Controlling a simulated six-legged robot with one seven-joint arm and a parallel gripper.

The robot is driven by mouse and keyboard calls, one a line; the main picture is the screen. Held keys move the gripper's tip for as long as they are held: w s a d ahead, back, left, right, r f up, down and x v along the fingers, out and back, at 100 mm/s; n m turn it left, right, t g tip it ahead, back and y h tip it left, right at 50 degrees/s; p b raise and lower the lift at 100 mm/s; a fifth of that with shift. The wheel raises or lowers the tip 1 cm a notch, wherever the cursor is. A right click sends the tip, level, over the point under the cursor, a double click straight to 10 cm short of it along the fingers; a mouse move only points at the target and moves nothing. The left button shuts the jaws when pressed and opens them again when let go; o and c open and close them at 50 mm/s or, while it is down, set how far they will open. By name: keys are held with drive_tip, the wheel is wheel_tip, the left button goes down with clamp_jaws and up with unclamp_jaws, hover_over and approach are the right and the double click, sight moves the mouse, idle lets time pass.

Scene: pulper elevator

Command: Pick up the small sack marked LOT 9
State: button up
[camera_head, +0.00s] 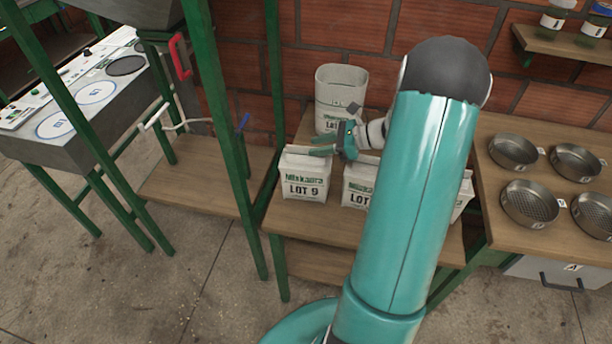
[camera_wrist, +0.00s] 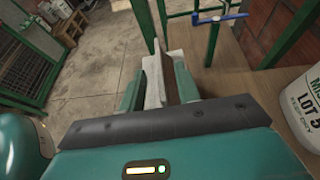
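The small white sack marked LOT 9 (camera_head: 305,187) stands upright at the left end of a wooden shelf (camera_head: 325,228). My gripper (camera_head: 321,147) is at its folded top, at the right side, with its fingers pointing left. In the wrist view my gripper (camera_wrist: 158,88) has its two teal fingers apart, and the sack's pale top (camera_wrist: 153,82) shows between them. A brown strip shows between the top and the right finger, so the grip does not look closed. The sack's body is mostly hidden there.
Another small sack (camera_head: 357,186) stands just right, its lot number partly hidden by my arm. A taller sack (camera_head: 341,92) stands behind; the wrist view shows a LOT 5 sack (camera_wrist: 308,100) at right. Green posts (camera_head: 226,130) rise left of the shelf. Metal sieves (camera_head: 530,203) lie right.

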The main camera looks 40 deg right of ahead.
sight(306, 147)
drive_tip(key=x, duration=0.4)
drive_tip(key=shift+a+f, duration=0.1)
clamp_jaws()
idle(1.3)
